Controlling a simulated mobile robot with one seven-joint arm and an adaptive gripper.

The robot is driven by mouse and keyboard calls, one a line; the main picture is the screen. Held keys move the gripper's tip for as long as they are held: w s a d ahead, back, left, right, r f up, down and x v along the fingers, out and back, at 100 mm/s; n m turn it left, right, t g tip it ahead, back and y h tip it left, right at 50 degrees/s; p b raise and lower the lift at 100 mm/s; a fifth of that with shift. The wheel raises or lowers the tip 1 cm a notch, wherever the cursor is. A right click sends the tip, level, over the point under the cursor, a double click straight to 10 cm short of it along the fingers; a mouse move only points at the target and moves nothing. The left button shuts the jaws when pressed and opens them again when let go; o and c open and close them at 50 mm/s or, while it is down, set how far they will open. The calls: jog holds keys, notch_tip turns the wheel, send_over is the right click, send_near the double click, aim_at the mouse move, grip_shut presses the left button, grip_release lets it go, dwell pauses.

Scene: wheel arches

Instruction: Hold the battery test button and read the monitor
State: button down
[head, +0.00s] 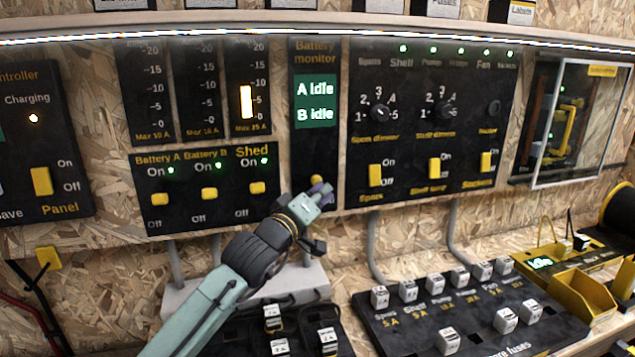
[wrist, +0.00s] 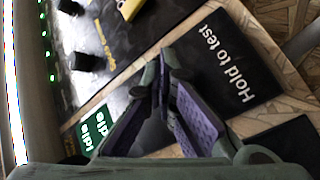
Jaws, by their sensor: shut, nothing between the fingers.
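The battery monitor (head: 300,65) is a tall black panel in the head view. Its green screen (head: 315,101) reads "A Idle" and "B Idle", and it also shows sideways in the wrist view (wrist: 93,130). A small yellow spot, apparently the test button (head: 317,179), shows low on this panel, right by my fingertips. My gripper (head: 322,193) is shut and empty in front of the panel's lower end. In the wrist view, my purple-padded fingers (wrist: 168,68) lie beside the "Hold to test" label (wrist: 228,62). The button is hidden there, and I cannot tell whether my fingers touch it.
Left of the monitor is a panel with yellow Battery A, Battery B and Shed switches (head: 209,193). Right of it is a panel with dimmer knobs and yellow switches (head: 434,168). Below are a fuse board (head: 415,320) and yellow bins (head: 572,295).

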jog(key=shift+w+a, duration=0.25)
jog(key=shift+w, duration=0.4)
dwell(2.0)
dwell(0.8)
jog(key=shift+s+d, duration=0.3)
jog(key=shift+s, duration=0.55)
jog(key=s, duration=0.1)
jog(key=s+d, duration=0.1)
jog(key=s, duration=0.1)
jog(key=s+b, duration=0.1)
jog(key=shift+s+d, duration=0.25)
jog(key=shift+s, duration=0.15)
jog(key=shift+f, duration=0.1)
